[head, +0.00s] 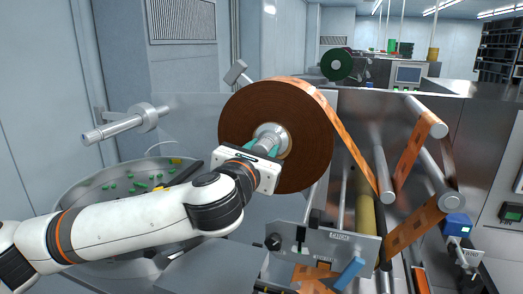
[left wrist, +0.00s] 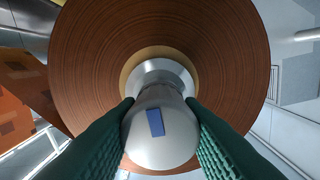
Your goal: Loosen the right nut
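The right nut (head: 271,135) is a silver metal piece on the spindle at the centre of a large brown film roll (head: 245,105). In the left wrist view the nut (left wrist: 162,150) has a rounded end with a blue rectangular mark, in front of the roll (left wrist: 85,60). My left gripper (head: 264,146) is at the roll's centre. Its dark green ridged fingers (left wrist: 161,108) lie on both sides of the nut and appear to press against it. The nut's far side is hidden. My right gripper is not in view.
An empty spindle (head: 125,125) sticks out at the left, above a round metal bowl (head: 75,183) with green and yellow pieces. Orange film runs over rollers (head: 450,201) at the right. A control panel (head: 340,240) with knobs is below the roll.

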